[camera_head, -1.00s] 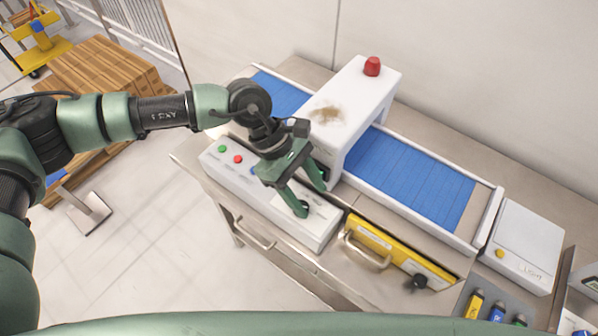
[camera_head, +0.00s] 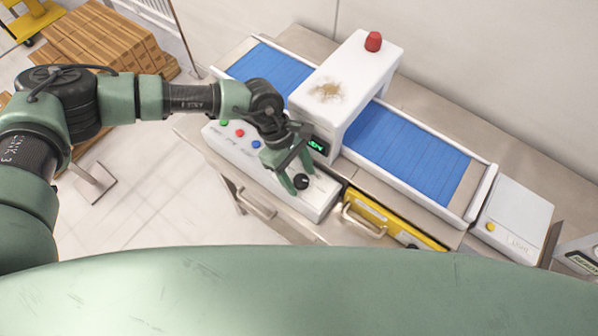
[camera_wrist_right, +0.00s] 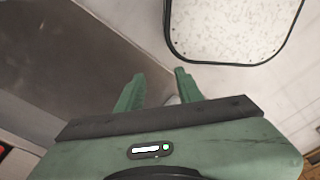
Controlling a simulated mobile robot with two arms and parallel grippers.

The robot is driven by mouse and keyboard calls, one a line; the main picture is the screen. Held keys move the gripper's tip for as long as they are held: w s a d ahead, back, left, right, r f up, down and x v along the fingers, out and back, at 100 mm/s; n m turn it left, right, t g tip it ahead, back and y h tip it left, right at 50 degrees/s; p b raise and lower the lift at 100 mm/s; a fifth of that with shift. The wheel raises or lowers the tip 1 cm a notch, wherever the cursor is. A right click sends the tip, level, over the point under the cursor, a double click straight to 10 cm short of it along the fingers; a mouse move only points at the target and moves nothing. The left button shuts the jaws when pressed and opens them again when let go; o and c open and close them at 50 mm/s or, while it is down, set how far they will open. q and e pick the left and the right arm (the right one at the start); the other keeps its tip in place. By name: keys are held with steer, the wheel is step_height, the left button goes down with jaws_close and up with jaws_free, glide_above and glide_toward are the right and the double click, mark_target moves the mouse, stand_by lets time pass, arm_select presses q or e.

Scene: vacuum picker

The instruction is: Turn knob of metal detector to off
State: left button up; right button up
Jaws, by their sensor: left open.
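The metal detector (camera_head: 345,75) is a white arch over a blue conveyor belt, with a red lamp on top and a small green-lit display on its side. In front of it lies a white control box (camera_head: 322,197) with green, red and blue buttons. A black round knob (camera_head: 302,181) sits near the box's right end. My left gripper (camera_head: 298,176) is open just above the box, its fingertips close around the knob; I cannot tell if they touch it. My right gripper (camera_wrist_right: 158,92) shows in the right wrist view, open, with nothing between its fingers.
A white device (camera_head: 515,217) with a yellow button stands beyond the belt's right end. Stacked brown cartons (camera_head: 105,45) stand on the floor at the left.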

arm_select(q)
jaws_close()
arm_select(e)
steer(key=s, duration=0.2)
steer(key=shift+s+d+f, duration=0.1)
steer(key=shift+s+f, duration=0.05)
steer(key=shift+s, duration=0.15)
